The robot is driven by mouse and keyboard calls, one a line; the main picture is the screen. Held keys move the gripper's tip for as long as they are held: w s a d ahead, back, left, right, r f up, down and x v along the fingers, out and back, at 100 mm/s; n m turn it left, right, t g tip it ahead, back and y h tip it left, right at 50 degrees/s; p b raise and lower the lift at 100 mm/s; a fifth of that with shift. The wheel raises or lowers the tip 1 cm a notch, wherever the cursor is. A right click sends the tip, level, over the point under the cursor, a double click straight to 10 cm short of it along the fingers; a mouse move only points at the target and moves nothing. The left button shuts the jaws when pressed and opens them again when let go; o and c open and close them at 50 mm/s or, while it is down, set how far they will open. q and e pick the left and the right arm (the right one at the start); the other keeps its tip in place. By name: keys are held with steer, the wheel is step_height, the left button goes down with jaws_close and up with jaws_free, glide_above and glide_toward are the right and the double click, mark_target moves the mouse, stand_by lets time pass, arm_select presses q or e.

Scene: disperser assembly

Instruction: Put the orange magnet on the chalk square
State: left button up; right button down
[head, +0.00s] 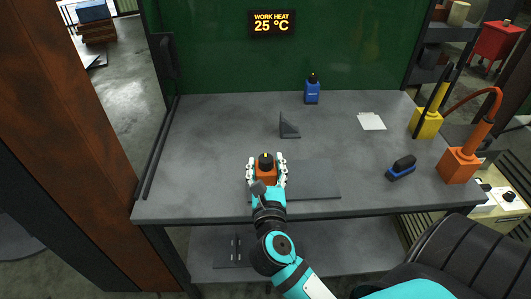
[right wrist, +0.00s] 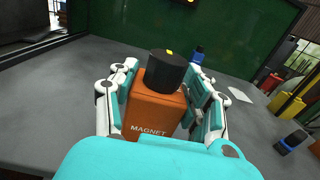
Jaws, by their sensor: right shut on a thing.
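The orange magnet (head: 266,172) is a boxy block with a black round knob on top. It is upright between the fingers of my right gripper (head: 266,172), which is shut on it over the front-middle of the table. In the right wrist view the magnet (right wrist: 153,108) shows the word MAGNET, with white and teal fingers on both sides. I cannot tell whether its underside touches the surface. A white square patch (head: 371,121), which looks like the chalk square, lies at the back right of the table. My left gripper is not in view.
A dark flat plate (head: 315,180) lies right of the magnet. A grey angle bracket (head: 288,127) stands behind it. Yellow (head: 427,124) and orange (head: 458,165) stands line the right edge. The left tabletop is clear.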

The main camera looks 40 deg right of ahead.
steer(key=w+d+f+b, duration=0.1)
steer(key=w, duration=0.1)
steer(key=w+d+f+b, duration=0.1)
steer(key=w+f+b, duration=0.1)
steer(key=w+d+f+b, duration=0.1)
steer(key=w, duration=0.1)
steer(key=shift+w+d+f, duration=0.15)
steer(key=shift+w+d, duration=0.15)
steer(key=shift+d, duration=0.1)
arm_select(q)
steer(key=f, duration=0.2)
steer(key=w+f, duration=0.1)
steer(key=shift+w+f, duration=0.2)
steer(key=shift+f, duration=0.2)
arm_select(e)
steer(key=c, duration=1)
jaws_free()
steer(key=shift+f, duration=0.15)
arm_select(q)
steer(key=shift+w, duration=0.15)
arm_select(e)
steer(key=o, duration=0.4)
